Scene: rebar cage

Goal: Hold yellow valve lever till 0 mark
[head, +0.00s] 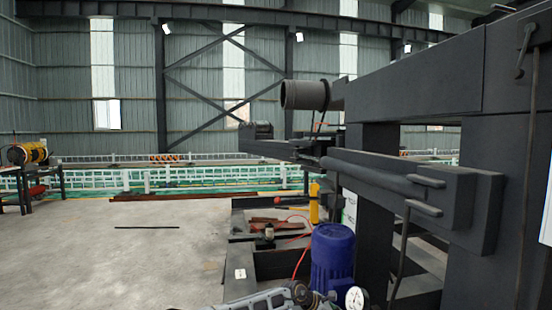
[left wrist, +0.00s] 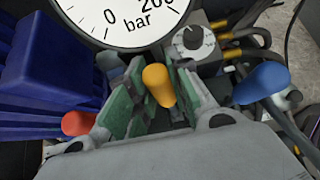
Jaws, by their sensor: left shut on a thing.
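The yellow valve lever (left wrist: 158,84) stands between the green-padded fingers of my left gripper (left wrist: 150,103) in the left wrist view. The gripper is shut on it. Just above is a round white pressure gauge (left wrist: 120,18), cut off by the top edge; its 0 mark and the word bar show, but no needle can be made out. The gauge also shows in the head view (head: 356,298), at the bottom edge and too small to read. My left arm comes in low there, and the lever cannot be made out. My right gripper is in neither view.
An orange-red lever knob (left wrist: 77,123) and a blue lever knob (left wrist: 262,83) flank the gripper. A dial knob (left wrist: 193,40) and hoses sit behind. In the head view a blue motor (head: 332,258) stands beside the heavy dark machine frame (head: 420,190). Open floor lies left.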

